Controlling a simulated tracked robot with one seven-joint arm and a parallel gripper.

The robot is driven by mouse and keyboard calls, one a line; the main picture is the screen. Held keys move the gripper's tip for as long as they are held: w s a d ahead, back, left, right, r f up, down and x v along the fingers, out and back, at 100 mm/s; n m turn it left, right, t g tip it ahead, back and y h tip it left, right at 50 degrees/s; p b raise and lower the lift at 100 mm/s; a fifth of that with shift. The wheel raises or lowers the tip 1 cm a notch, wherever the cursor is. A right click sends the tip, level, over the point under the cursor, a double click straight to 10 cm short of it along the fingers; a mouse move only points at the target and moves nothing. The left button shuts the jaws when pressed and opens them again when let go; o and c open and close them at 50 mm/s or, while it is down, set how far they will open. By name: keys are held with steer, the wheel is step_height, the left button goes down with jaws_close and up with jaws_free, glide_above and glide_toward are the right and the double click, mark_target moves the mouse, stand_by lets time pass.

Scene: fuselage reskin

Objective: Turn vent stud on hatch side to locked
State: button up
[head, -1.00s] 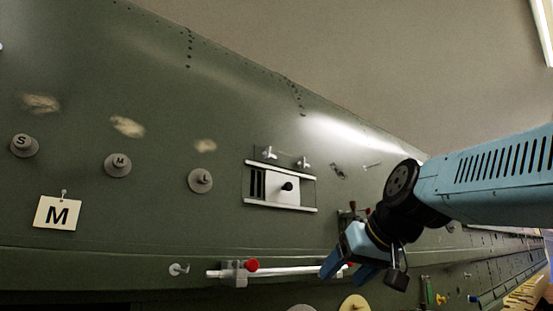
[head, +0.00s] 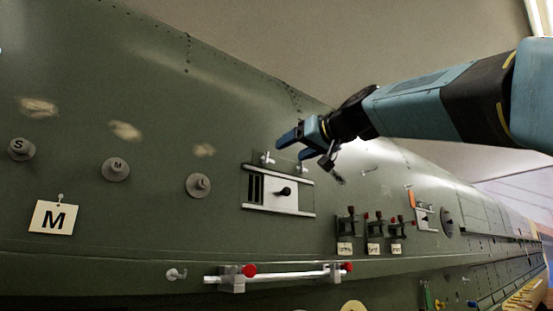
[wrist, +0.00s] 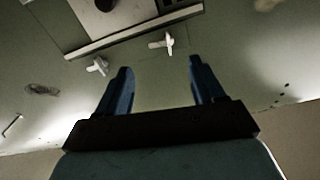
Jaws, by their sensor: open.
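Two small white studs stand above the vent panel (head: 301,202): a left one (head: 267,158) and a right one (head: 305,169), the latter close under my gripper. I cannot tell which is on the hatch side. My gripper (head: 291,149) is open and empty in front of the skin by the studs. The wrist view shows the panel upside down. There the left stud (wrist: 163,42) lies just beyond the gap between my fingertips (wrist: 160,66), not touched. The right stud (wrist: 97,66) lies outside the fingers. The studs' turn marks are too small to read.
The vent panel has a black knob (head: 283,191). Three labelled clamps (head: 374,230) sit to its lower right, and a white rail (head: 290,275) with red knobs runs below. Round S, M and L plugs and an M card (head: 52,217) are at left. Space around my gripper is clear.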

mark_target(269, 160)
steer(key=x, duration=0.8)
steer(key=shift+w+a, duration=0.1)
steer(key=shift+a, duration=0.05)
